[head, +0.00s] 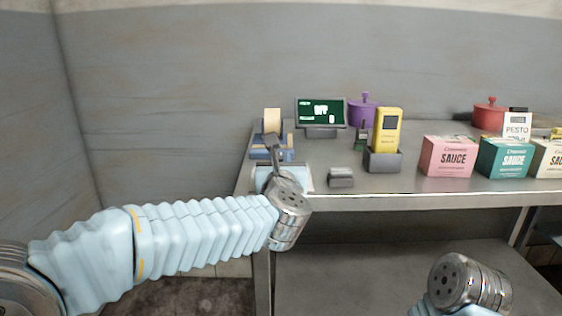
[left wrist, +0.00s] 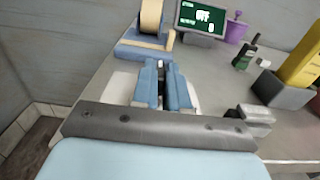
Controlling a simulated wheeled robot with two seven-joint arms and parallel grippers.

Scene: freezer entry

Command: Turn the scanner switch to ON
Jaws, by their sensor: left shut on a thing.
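My left gripper (head: 272,143) reaches over the left end of the counter, in front of the tape dispenser. In the left wrist view its two blue fingers (left wrist: 163,87) are close together on a narrow dark thing, mostly hidden between them. I cannot tell whether this is the switch. A small screen (head: 320,113) behind it shows "OFF" on green; it also shows in the left wrist view (left wrist: 202,17). A yellow handheld scanner (head: 387,130) stands upright in a dark grey cradle (head: 383,161). No switch position can be read. My right gripper is out of view.
A tape dispenser (head: 272,120) and a pale flat pad (head: 299,180) are close to my left gripper. A small grey block (head: 341,178) sits near the front edge. Purple pot (head: 363,110), red pot (head: 490,115) and sauce boxes (head: 447,157) stand further right.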

